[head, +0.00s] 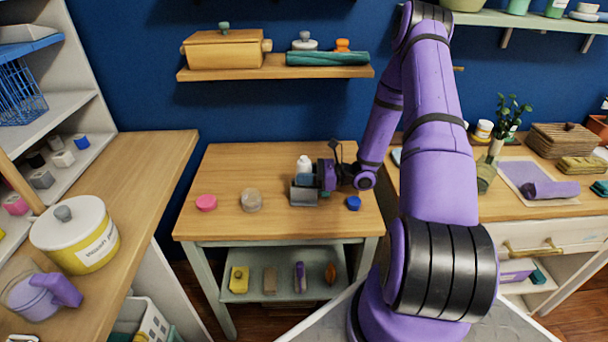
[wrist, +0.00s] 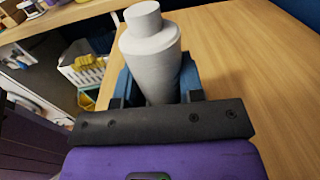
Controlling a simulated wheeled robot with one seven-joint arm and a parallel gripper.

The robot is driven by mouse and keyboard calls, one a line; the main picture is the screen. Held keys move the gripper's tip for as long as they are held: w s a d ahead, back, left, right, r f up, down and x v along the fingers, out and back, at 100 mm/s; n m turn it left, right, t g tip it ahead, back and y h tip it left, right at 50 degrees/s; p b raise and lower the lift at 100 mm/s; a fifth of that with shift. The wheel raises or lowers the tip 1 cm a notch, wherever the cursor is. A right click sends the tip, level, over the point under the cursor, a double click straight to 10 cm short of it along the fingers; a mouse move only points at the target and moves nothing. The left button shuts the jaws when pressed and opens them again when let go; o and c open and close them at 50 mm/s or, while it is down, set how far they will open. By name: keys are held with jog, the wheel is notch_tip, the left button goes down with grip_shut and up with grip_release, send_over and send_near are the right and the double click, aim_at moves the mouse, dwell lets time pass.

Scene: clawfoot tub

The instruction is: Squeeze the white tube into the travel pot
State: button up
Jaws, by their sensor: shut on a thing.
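The white tube (head: 304,166) stands upright, cap up, at the wooden table's middle. My gripper (head: 304,192) is shut on it from the right. In the wrist view the tube (wrist: 152,60) rises between the jaws, and its lower part is hidden by my gripper (wrist: 155,92). I cannot tell whether its base touches the table. A small, round, pale translucent pot (head: 251,200), likely the travel pot, stands on the table to the left of my gripper, apart from it. Its inside is too small to make out.
On the table (head: 230,228), a pink round piece (head: 206,203) lies left of the pot and a small blue piece (head: 353,203) lies right of my gripper. The front strip is clear. A wall shelf (head: 275,73) hangs above. A lower shelf (head: 283,295) holds several small items.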

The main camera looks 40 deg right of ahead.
aim_at(304, 157)
jog(key=shift+r, duration=0.1)
jog(key=shift+r, duration=3.15)
jog(key=shift+r, duration=0.1)
jog(key=shift+r, duration=3.05)
jog(key=shift+o, duration=0.3)
